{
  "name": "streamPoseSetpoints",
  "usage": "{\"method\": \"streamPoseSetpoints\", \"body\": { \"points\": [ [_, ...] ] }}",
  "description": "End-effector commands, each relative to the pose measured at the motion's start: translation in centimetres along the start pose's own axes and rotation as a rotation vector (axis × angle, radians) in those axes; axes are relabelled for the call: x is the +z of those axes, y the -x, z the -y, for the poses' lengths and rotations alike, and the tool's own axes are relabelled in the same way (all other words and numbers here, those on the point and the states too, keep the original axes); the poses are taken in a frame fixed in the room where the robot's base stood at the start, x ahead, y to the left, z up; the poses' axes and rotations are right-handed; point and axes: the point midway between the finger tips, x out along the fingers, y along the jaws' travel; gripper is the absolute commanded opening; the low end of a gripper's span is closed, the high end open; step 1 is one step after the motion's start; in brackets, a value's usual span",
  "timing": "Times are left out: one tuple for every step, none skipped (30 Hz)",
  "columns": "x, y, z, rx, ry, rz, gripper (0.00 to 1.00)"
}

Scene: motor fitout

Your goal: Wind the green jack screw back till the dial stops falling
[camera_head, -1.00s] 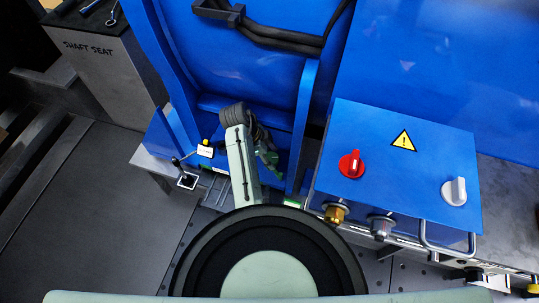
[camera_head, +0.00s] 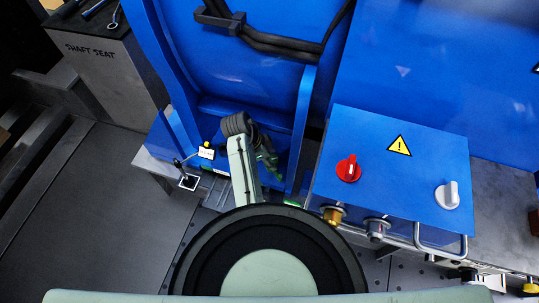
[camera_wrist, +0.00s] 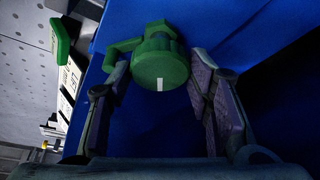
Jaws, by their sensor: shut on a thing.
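The green jack screw (camera_wrist: 161,66) is in the middle of the wrist view, its round head facing the camera with a white mark low on the face. A green arm reaches left from it. In the head view my gripper (camera_head: 267,160) is partly hidden by my arm, low between the blue ribs. A small white piece with a yellow top (camera_head: 206,151) stands left of it. I cannot tell if it is the dial, and no reading is legible.
Blue ribs (camera_head: 299,130) flank my arm closely. A blue box (camera_head: 385,180) with a red knob (camera_head: 349,168) and a grey knob (camera_head: 447,195) is to the right. A grey block marked SHAFT SEAT (camera_head: 105,75) is at upper left. A green handle (camera_wrist: 60,40) shows in the wrist view.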

Motion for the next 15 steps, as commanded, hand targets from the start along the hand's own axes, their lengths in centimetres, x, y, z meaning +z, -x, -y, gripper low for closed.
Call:
{"method": "streamPoseSetpoints", "body": {
  "points": [
    [-0.18,0.34,-0.19,-0.013,0.037,0.0,0.18],
    [-0.19,0.35,-0.21,-0.023,0.062,0.0,0.18],
    [-0.18,0.35,-0.25,-0.037,0.096,0.0,0.18],
    [-0.17,0.36,-0.26,-0.048,0.123,0.001,0.18],
    [-0.17,0.39,-0.25,-0.06,0.15,0.001,0.18],
    [-0.17,0.39,-0.27,-0.075,0.185,0.0,0.18],
    [-0.17,0.37,-0.32,-0.085,0.212,0.0,0.18],
    [-0.19,0.37,-0.3,-0.097,0.238,0.0,0.18],
    [-0.2,0.36,-0.33,-0.11,0.273,0.0,0.18],
    [-0.19,0.33,-0.36,-0.122,0.299,0.001,0.18],
    [-0.18,0.32,-0.39,-0.132,0.325,0.001,0.18],
    [-0.21,0.34,-0.37,-0.147,0.361,0.001,0.18],
    [-0.21,0.33,-0.39,-0.158,0.387,0.0,0.18],
    [-0.2,0.3,-0.42,-0.169,0.413,0.001,0.18],
    [-0.22,0.3,-0.42,-0.184,0.448,0.001,0.18]
  ]
}}
